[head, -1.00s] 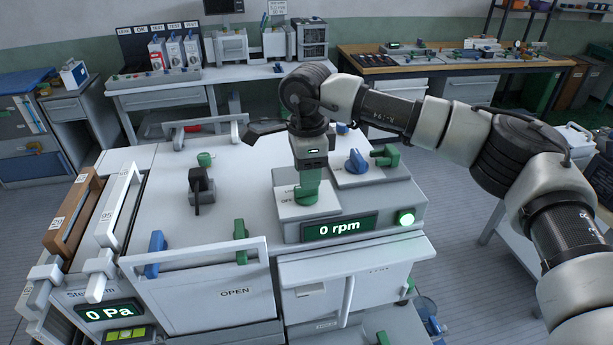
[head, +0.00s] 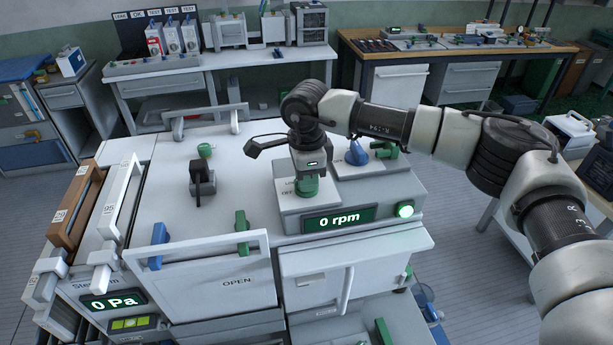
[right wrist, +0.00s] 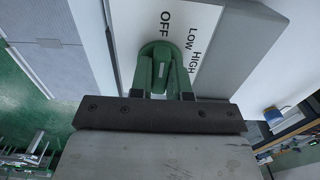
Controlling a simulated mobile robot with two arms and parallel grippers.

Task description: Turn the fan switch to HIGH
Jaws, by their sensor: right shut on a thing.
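The fan switch (head: 307,187) is a green knob on a white plate (head: 293,206) above the "0 rpm" display (head: 338,220). My right gripper (head: 308,178) comes down on the knob from above and is shut on it. In the right wrist view, the switch (right wrist: 156,55) shows between the fingers of my right gripper (right wrist: 160,75), beside the printed words OFF, LOW and HIGH. The gripper hides part of the knob, so I cannot tell its exact setting. My left gripper is not in view.
A blue knob (head: 356,153) and a green handle (head: 385,147) are close behind the switch to the right. A black switch (head: 201,178) stands on the panel to the left. A lit green button (head: 404,210) is right of the display. A "0 Pa" display (head: 112,302) is at front left.

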